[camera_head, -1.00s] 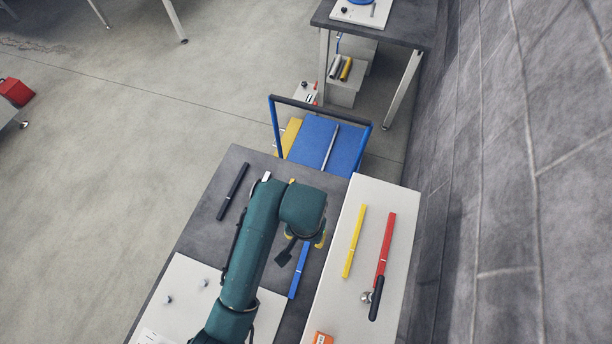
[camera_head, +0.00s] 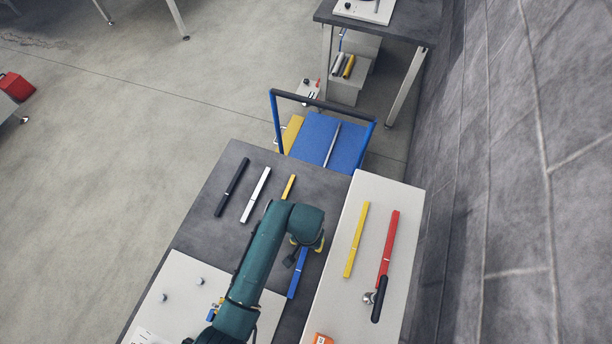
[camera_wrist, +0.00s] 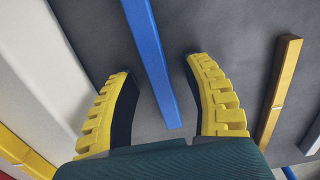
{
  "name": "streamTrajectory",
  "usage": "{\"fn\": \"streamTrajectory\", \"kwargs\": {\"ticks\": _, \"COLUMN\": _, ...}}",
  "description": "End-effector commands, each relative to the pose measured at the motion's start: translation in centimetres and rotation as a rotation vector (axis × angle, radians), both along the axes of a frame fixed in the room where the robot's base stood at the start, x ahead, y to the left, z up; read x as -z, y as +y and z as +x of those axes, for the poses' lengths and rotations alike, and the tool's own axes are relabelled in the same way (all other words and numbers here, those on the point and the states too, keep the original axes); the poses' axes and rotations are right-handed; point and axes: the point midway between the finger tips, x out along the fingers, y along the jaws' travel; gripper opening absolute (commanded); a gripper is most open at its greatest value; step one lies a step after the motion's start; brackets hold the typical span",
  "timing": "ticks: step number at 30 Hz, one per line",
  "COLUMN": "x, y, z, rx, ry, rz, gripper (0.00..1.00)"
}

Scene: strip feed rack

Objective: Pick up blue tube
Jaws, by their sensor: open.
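The blue tube (camera_head: 298,273) is a long square strip lying on the dark grey table top, beside the raised white board. In the head view its upper end is hidden under my arm. In the wrist view the blue tube (camera_wrist: 150,62) runs from the top edge down between my two yellow fingers, its near end showing. My gripper (camera_wrist: 157,68) is open, with a finger on either side of the tube and gaps to both. In the head view my gripper (camera_head: 301,252) is partly hidden by the wrist above the tube's upper end.
A yellow strip (camera_head: 289,187), a white strip (camera_head: 255,196) and a black strip (camera_head: 232,187) lie on the same dark surface. The white board (camera_head: 335,285) holds a yellow strip (camera_head: 356,240), a red strip (camera_head: 388,250) and a black-handled tool (camera_head: 378,299). A blue cart (camera_head: 318,140) stands behind.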

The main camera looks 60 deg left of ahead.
Motion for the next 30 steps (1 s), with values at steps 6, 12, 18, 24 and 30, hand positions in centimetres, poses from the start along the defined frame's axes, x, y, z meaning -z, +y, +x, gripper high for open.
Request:
{"fn": "streamTrajectory", "kwargs": {"ticks": 6, "x": -0.1, "y": 0.0, "z": 0.0, "rx": 0.000, "ry": 0.000, "rz": 0.000, "gripper": 0.36}}
{"fn": "streamTrajectory", "kwargs": {"ticks": 12, "x": -0.1, "y": 0.0, "z": 0.0, "rx": 0.000, "ry": 0.000, "rz": 0.000, "gripper": 0.00}}
{"fn": "streamTrajectory", "kwargs": {"ticks": 18, "x": -0.1, "y": 0.0, "z": 0.0, "rx": 0.000, "ry": 0.001, "rz": -0.001, "gripper": 0.00}}
{"fn": "streamTrajectory", "kwargs": {"ticks": 24, "x": 0.0, "y": 0.0, "z": 0.0, "rx": 0.000, "ry": 0.000, "rz": 0.000, "gripper": 0.00}}
{"fn": "streamTrajectory", "kwargs": {"ticks": 30, "x": -1.5, "y": 0.0, "z": 0.0, "rx": 0.000, "ry": -0.001, "rz": 0.001, "gripper": 0.00}}
